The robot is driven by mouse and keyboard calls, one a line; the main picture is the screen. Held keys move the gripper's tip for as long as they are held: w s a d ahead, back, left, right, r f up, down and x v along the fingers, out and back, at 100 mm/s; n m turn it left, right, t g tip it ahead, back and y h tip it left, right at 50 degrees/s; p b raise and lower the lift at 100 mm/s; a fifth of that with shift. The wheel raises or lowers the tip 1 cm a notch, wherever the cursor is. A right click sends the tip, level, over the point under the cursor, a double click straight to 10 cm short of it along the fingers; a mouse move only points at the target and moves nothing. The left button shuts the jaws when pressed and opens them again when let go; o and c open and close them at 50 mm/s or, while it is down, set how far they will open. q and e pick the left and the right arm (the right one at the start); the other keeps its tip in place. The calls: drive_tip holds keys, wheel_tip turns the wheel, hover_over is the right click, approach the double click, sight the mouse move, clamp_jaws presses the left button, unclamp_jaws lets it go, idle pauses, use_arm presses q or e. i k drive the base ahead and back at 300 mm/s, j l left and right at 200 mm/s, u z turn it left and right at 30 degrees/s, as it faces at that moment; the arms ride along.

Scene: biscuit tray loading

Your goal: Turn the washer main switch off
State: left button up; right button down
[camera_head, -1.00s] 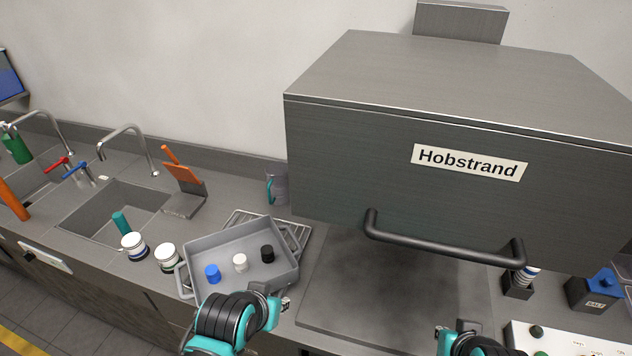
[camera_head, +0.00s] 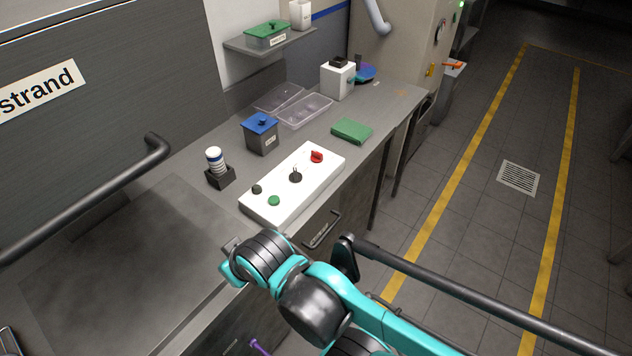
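A white control panel (camera_head: 318,178) lies on the counter right of the large grey washer hood (camera_head: 110,85). It carries a red rotary switch (camera_head: 316,157) at its far end, a black switch (camera_head: 295,176) in the middle, and a green button (camera_head: 274,200) and small black knob (camera_head: 257,189) at the near end. I cannot read which is the main switch. My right gripper (camera_head: 231,247) is near the counter's front edge, short of the panel and apart from it. Its fingers are too small and turned to show whether they are open. My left gripper is not in view.
A black hood handle (camera_head: 95,200) juts out at left. Behind the panel stand a blue-lidded salt box (camera_head: 261,134) and a striped cylinder in a black holder (camera_head: 219,168). A green block (camera_head: 351,131) lies beyond the panel. The floor at right is clear.

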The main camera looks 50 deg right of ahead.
sight(316, 157)
drive_tip(key=z, duration=1.95)
